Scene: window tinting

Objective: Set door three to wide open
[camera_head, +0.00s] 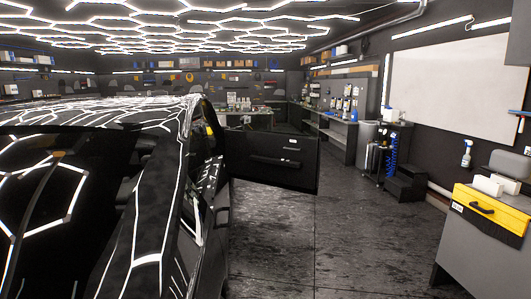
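A black car (145,215) fills the left side of the head view, its glossy roof and glass reflecting the ceiling lights. One car door (285,170) stands swung out from the car's right side, at a large angle to the body. A dark handle or armrest shows on the door's face, with a small pale mark near its upper right. I cannot read a door number, so I cannot tell whether this is door three. The nearer side of the car is seen steeply and its door seams are unclear. My gripper is not in view.
Dark floor (290,240) is clear to the right of the car and in front of the open door. Black steps (405,183), a metal bin and a workbench line the right wall.

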